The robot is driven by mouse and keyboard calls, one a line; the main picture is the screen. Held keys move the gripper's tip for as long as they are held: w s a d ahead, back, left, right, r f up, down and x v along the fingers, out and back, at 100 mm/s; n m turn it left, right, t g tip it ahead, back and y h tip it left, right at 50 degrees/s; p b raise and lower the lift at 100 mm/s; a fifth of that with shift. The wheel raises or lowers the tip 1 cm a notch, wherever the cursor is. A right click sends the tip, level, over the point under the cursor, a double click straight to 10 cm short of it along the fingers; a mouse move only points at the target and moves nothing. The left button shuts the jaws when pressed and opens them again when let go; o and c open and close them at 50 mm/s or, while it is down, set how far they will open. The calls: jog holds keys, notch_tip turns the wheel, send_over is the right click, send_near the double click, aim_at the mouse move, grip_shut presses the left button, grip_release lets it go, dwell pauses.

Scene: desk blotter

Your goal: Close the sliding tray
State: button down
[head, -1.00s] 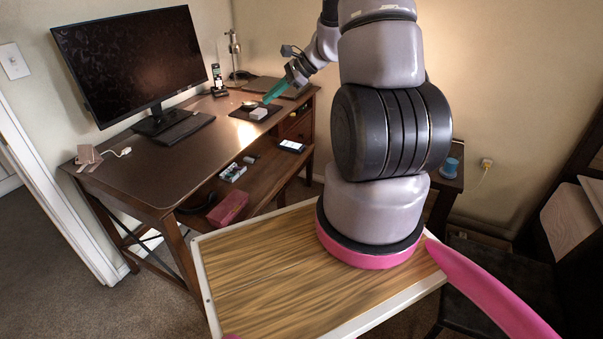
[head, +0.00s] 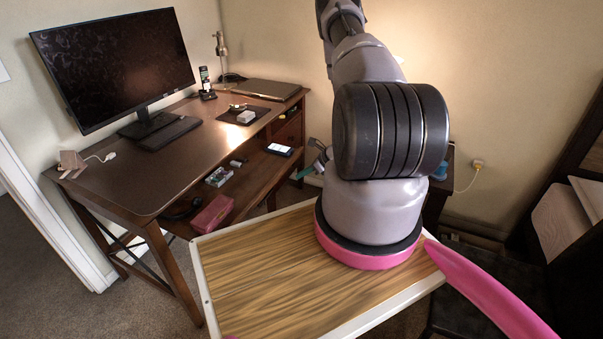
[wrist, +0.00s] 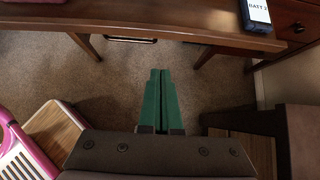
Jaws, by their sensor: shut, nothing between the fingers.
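The sliding tray (head: 258,178) is pulled out from under the desk top (head: 205,135) in the head view. In the wrist view the tray's front edge (wrist: 170,32) crosses the upper part of the picture. My gripper (head: 313,168) is in front of the tray, to its right in the head view, and partly hidden by my arm. In the wrist view its green fingers (wrist: 160,72) are together and empty, pointing at the tray edge with a gap of carpet showing between.
A monitor (head: 115,65), keyboard and closed laptop (head: 266,89) stand on the desk. A dark side table with a blue object (head: 441,171) is right of my arm.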

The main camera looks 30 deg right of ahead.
jog(key=shift+w+a+f, duration=0.8)
jog(key=shift+w+a, duration=0.1)
jog(key=shift+w, duration=0.25)
jog(key=shift+w+a+f, duration=0.75)
jog(key=shift+w+a, duration=0.15)
jog(key=shift+w, duration=0.25)
jog(key=shift+w+a+f, duration=0.8)
jog(key=shift+w+a, duration=0.1)
jog(key=shift+w, duration=0.25)
send_near(231, 167)
jog(key=x, duration=0.5)
jog(key=shift+s+f, duration=0.1)
jog(key=shift+f, duration=0.25)
jog(key=shift+a+r, duration=0.1)
jog(key=shift+a, duration=0.05)
